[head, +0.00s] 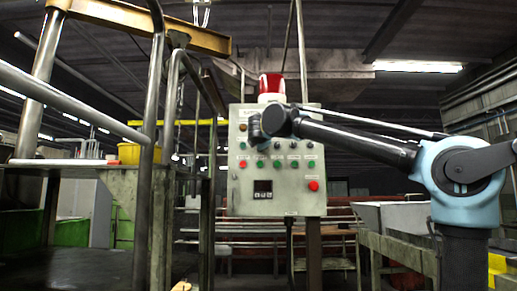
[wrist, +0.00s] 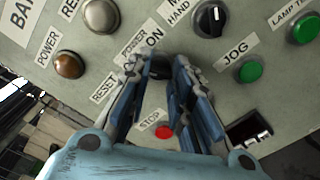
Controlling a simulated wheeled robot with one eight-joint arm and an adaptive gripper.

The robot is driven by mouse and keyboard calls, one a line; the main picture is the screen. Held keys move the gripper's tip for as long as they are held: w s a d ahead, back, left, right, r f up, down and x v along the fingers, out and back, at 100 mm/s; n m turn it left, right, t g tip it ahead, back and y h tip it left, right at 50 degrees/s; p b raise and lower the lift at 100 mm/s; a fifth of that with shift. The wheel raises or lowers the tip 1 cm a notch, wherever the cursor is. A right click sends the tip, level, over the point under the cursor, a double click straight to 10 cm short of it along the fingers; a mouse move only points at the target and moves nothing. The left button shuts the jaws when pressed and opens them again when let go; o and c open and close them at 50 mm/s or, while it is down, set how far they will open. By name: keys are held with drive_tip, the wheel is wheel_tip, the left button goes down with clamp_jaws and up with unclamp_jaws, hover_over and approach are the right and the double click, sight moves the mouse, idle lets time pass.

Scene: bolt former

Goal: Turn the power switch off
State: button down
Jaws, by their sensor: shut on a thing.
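In the head view my gripper (head: 258,131) is at the upper left of the control panel (head: 275,200), and the arm hides the switch there.
A brown power lamp (wrist: 69,65) and a black mode selector (wrist: 210,18) flank the switch. A green jog button (wrist: 250,71) and red stop button (wrist: 164,131) are near. A red beacon (head: 271,84) tops the panel. Metal railings (head: 150,150) stand at left.

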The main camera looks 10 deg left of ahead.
drive_tip(key=c, duration=1.4)
unclamp_jaws()
drive_tip(key=shift+c, duration=0.2)
drive_tip(key=shift+o, duration=0.4)
drive_tip(key=shift+w, duration=0.15)
drive_tip(key=v, duration=1.2)
drive_tip(key=shift+d, duration=0.1)
